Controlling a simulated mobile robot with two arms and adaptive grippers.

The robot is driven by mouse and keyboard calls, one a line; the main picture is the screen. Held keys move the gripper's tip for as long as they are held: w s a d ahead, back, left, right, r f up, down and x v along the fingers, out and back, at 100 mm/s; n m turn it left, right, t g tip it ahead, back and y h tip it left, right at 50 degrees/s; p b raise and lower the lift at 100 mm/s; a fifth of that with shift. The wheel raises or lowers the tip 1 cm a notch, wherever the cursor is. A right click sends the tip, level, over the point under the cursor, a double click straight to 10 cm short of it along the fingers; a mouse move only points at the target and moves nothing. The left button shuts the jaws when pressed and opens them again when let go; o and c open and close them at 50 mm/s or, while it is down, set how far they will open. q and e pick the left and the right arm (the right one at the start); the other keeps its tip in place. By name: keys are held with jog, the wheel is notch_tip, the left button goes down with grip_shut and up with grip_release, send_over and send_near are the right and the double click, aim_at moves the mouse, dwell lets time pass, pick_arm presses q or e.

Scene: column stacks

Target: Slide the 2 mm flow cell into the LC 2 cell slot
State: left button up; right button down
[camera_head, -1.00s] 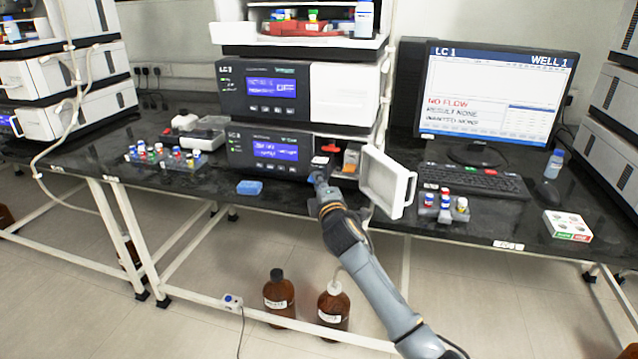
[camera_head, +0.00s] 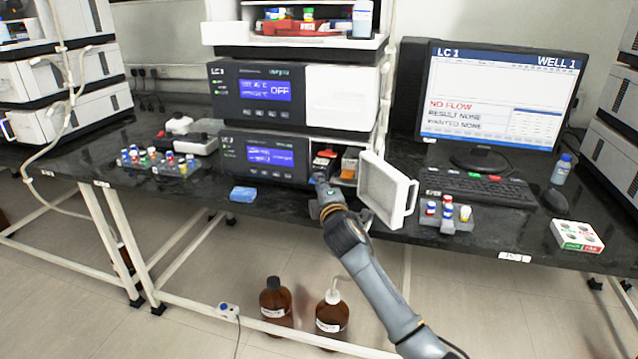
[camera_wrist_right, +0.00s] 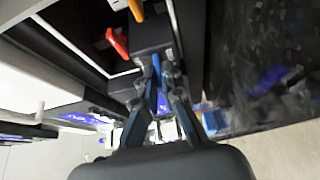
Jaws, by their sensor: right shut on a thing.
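My right gripper (camera_head: 319,181) is at the open compartment (camera_head: 326,141) of the lower instrument module. A red part (camera_head: 328,153) and an orange-brown part (camera_head: 350,160) show inside the compartment. The slot itself cannot be made out. My left gripper is not in view.
The white compartment door (camera_head: 387,190) stands open right of my arm. A vial rack (camera_head: 446,224) stands beyond it, near the keyboard (camera_head: 475,187). A blue block (camera_head: 243,194) and another vial rack (camera_head: 160,168) lie to the left. Brown bottles (camera_head: 277,301) stand below.

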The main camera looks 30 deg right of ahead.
jog(key=shift+s+a+r, duration=0.1)
jog(key=shift+a+r, duration=0.1)
jog(key=shift+a, duration=0.05)
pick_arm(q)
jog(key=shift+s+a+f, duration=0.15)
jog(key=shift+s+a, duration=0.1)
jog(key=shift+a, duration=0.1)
pick_arm(e)
jog(key=shift+d+f, duration=0.1)
jog(key=shift+d, duration=0.05)
